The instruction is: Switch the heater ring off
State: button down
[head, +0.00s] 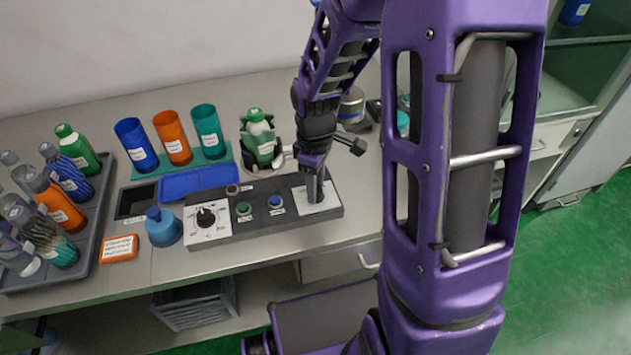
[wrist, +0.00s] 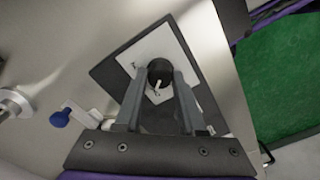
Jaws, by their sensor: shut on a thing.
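A dark control panel (head: 262,224) lies along the front of the bench. Its right end carries a white plate (head: 328,209), and the plate also shows in the wrist view (wrist: 178,54). My gripper (head: 316,196) points down at this plate. In the wrist view my gripper (wrist: 164,80) is shut on a round black knob (wrist: 160,72) with a pale pointer mark. In the head view the fingers hide the knob. The plate's lettering is too small to read. Another black knob (head: 206,217) sits on a white dial plate at the panel's left end.
Green (head: 244,209) and blue (head: 276,203) buttons sit mid-panel. A green-capped bottle (head: 258,137) stands in a holder behind. Blue, orange and teal cups (head: 172,138), a blue tray (head: 199,181) and a bottle rack (head: 102,222) are left.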

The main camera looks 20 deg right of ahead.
jog(key=shift+n, duration=0.7)
jog(key=c, duration=0.5)
grip_release()
notch_tip(320, 180, up, 18)
jog(key=p, duration=0.3)
jog(key=shift+f+p, duration=0.25)
jog(key=shift+p, duration=0.05)
